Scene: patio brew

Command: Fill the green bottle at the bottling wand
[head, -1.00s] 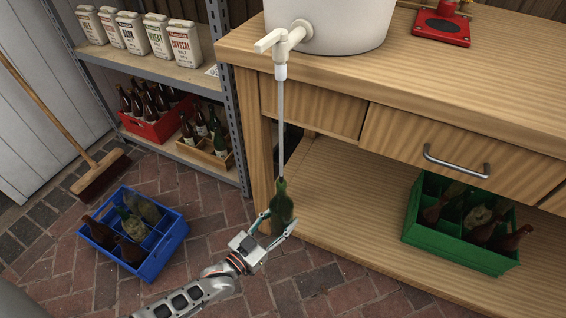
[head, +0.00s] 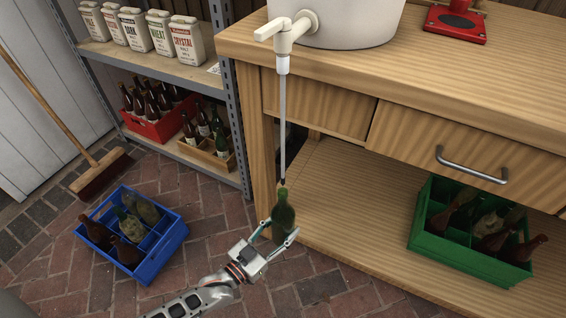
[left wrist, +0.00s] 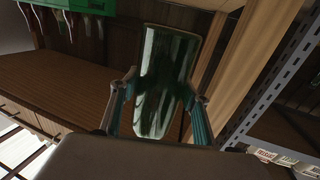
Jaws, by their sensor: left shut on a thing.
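The green bottle (head: 283,214) is upright in my left gripper (head: 278,236), which is shut around its lower body. In the left wrist view the bottle (left wrist: 166,80) stands between the two fingers of the gripper (left wrist: 158,110). The bottling wand (head: 282,120) hangs straight down from the white tap (head: 288,32) on the white bucket (head: 340,18). The wand's lower end meets the bottle's mouth in the head view; whether it is inside the neck is hard to tell. The fill level is not clear. My right gripper is not in view.
A blue crate (head: 160,262) with bottles stands on the brick floor at left. A green crate (head: 470,255) with bottles sits on the bench's lower shelf. The wooden bench (head: 420,85) and its left leg are close to the bottle. A broom (head: 98,170) leans at far left.

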